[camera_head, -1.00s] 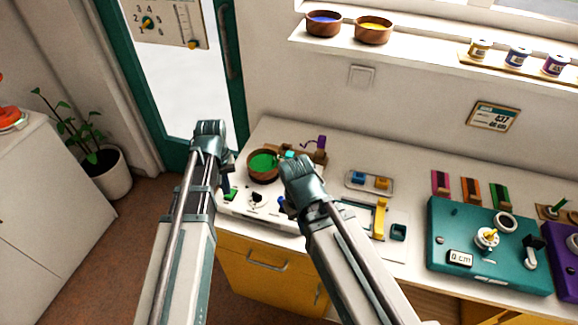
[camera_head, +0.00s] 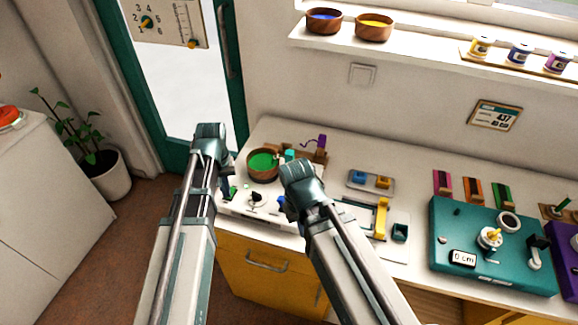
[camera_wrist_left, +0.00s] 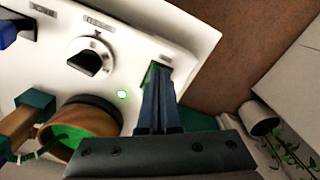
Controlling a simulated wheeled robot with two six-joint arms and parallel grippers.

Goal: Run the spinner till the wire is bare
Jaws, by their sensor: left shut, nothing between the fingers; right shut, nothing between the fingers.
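The spinner is a white box (camera_head: 238,209) on the left end of the counter. Its wooden bowl (camera_head: 263,164) holds green beads, and it also shows in the left wrist view (camera_wrist_left: 100,118). A thin curved wire (camera_wrist_left: 36,153) dips into the bowl; green shows along it, but single beads are too small to tell. A dark dial (camera_head: 256,197) sits on the front. A green light (camera_wrist_left: 123,95) glows beside the bowl. My left gripper (camera_wrist_left: 158,72) is shut, its tips at the green button (camera_wrist_left: 150,76), mostly covering it.
A tray with blue and yellow blocks (camera_head: 370,181) and a yellow-framed device (camera_head: 382,217) lie right of the spinner. A teal machine (camera_head: 480,240) reads 0 cm. Bead bowls (camera_head: 374,27) stand on the sill. A potted plant (camera_head: 100,172) is at left.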

